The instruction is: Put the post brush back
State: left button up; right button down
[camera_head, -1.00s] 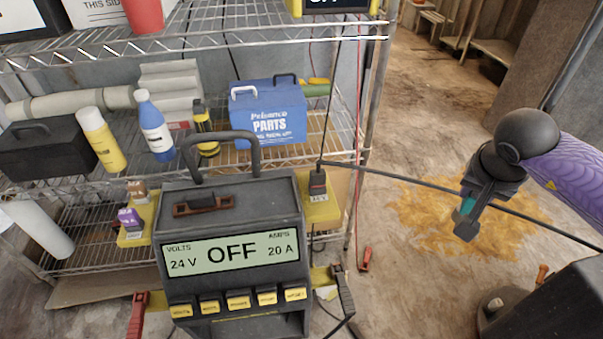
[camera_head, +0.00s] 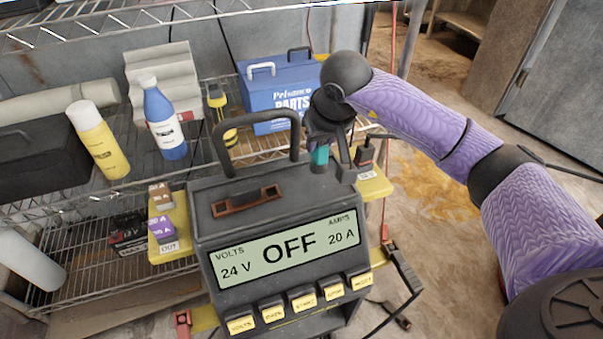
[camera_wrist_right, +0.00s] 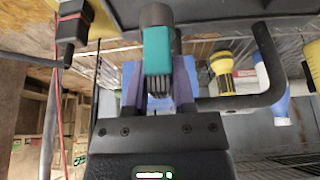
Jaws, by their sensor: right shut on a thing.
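The post brush (camera_head: 320,154) is a small teal piece in my right gripper (camera_head: 330,150), above the back right of the grey charger (camera_head: 305,205). In the right wrist view the brush (camera_wrist_right: 158,50) shows a teal body with a dark round end, between the purple-grey fingers of the gripper (camera_wrist_right: 160,88). The gripper is shut on it. The charger's screen reads OFF, 24 V and 20 A. I cannot tell whether the brush touches the charger top. My left gripper is in neither current view.
The charger's raised handle (camera_head: 222,152) stands just left of my right gripper. A yellow side bracket with a dark clamp (camera_head: 366,150) is close on its right. Behind are a wire shelf with a blue parts box (camera_head: 275,98), a blue bottle (camera_head: 164,122) and a yellow can (camera_head: 98,140).

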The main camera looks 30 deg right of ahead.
aim_at(319, 161)
notch_tip(319, 161, down, 5)
jog(key=shift+r+b, duration=0.1)
jog(key=shift+b, duration=1.05)
jog(key=shift+r, duration=0.2)
jog(key=shift+f, duration=0.2)
jog(key=c, duration=0.7)
grip_release()
jog(key=shift+c, duration=0.2)
jog(key=shift+o, duration=1.4)
pick_arm(q)
jog(key=shift+x, duration=1.25)
